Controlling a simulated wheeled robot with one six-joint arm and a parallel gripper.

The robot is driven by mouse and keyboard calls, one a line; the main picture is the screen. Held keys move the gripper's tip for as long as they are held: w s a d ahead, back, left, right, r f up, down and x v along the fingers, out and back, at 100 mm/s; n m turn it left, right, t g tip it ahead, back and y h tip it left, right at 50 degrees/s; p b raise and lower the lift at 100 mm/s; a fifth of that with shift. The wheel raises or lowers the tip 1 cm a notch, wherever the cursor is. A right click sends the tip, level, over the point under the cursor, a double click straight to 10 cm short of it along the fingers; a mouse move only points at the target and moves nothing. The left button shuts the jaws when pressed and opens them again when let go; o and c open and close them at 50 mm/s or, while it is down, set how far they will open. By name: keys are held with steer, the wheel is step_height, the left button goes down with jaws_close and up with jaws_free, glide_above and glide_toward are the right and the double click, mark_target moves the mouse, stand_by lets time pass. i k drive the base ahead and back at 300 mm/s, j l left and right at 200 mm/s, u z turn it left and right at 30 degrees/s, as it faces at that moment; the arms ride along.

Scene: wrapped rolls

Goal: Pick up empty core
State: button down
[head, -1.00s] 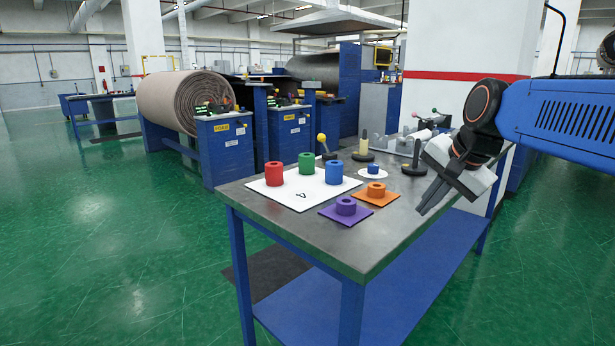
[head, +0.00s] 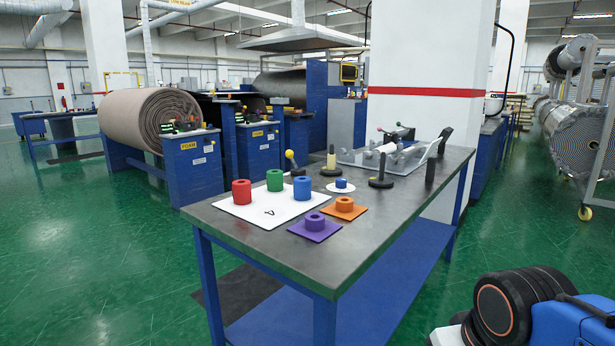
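I cannot tell for certain which thing is the empty core. A purple ring (head: 315,221) sits on a purple square and an orange ring (head: 345,204) on an orange square. A small blue cylinder (head: 341,183) stands on a white disc. A white roll (head: 386,148) lies across a grey fixture at the table's back. My arm is low at the bottom right, clear of the table; my gripper's fingers are out of frame.
The grey-topped table (head: 255,246) has blue legs and a lower shelf. Posts on black bases (head: 381,170) and a dark upright cylinder (head: 430,172) stand on it. Its front right top is clear. A wheeled rack of large rolls (head: 580,140) stands at right. Green floor lies open at left.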

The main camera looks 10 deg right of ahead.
mark_target(332, 159)
steer(key=i+j+u, duration=0.25)
steer(key=j, duration=0.2)
steer(key=i+j+u, duration=0.25)
steer(key=j, duration=0.2)
steer(key=i+j+u, duration=0.25)
steer(key=j, duration=0.2)
steer(key=i+j+u, duration=0.25)
steer(key=i, duration=0.25)
steer(key=i+j+u, duration=0.2)
steer(key=i, duration=0.35)
steer(key=i+j+u, duration=0.25)
steer(key=i, duration=0.25)
steer(key=i+z, duration=1)
steer(key=i+j+z, duration=0.45)
steer(key=i+z, duration=0.25)
steer(key=z, duration=0.2)
steer(key=i+j+z, duration=0.15)
steer(key=z, duration=0.35)
steer(key=i+j+z, duration=0.3)
steer(key=z, duration=0.15)
steer(key=i+j+z, duration=0.15)
steer(key=z, duration=0.35)
steer(key=j, duration=0.1)
